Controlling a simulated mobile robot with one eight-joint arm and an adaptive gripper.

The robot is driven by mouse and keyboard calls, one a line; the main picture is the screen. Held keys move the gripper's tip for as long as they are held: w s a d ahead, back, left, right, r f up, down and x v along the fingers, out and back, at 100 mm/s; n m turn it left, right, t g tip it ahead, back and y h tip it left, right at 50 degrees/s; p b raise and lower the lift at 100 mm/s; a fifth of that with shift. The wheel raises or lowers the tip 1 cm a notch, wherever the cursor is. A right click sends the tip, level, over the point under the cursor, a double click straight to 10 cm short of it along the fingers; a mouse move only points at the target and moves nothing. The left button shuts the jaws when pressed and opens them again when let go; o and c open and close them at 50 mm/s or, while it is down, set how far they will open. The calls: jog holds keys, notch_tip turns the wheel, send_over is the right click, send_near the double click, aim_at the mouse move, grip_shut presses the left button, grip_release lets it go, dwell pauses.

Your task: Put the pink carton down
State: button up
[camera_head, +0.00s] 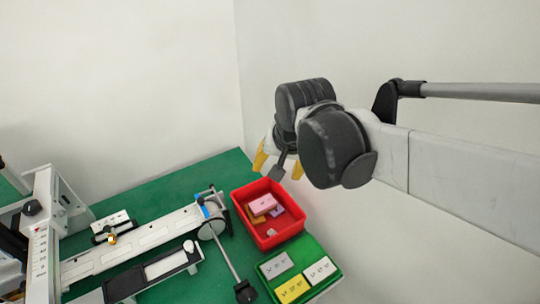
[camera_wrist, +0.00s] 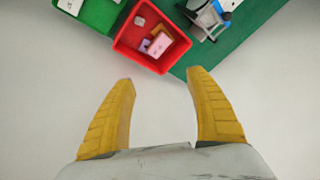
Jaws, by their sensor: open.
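The pink carton (camera_head: 263,204) lies in the red bin (camera_head: 270,243), on top of other small pieces. In the wrist view the pink carton (camera_wrist: 160,44) is near the bin's lower right corner, beside a purple piece and an orange piece. My gripper (camera_head: 277,167) has yellow fingers and hangs above and behind the bin in the head view. In the wrist view my gripper (camera_wrist: 159,80) has its fingers spread wide with nothing between them. It is apart from the carton and the bin.
A green tray (camera_head: 325,284) with white, grey and yellow cards stands in front of the red bin. A coder machine with a long white rail (camera_head: 140,240) fills the green table's left side. A white wall rises behind. Bare floor shows below my fingers in the wrist view.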

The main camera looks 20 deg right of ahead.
jog(key=s+r+n+t, duration=0.1)
jog(key=s+n+t, duration=0.1)
jog(key=s+n, duration=0.3)
jog(key=s, duration=0.2)
jog(key=shift+s+n+t, duration=0.3)
jog(key=shift+s+n, duration=0.05)
jog(key=shift+n, duration=0.05)
jog(key=shift+f, duration=0.1)
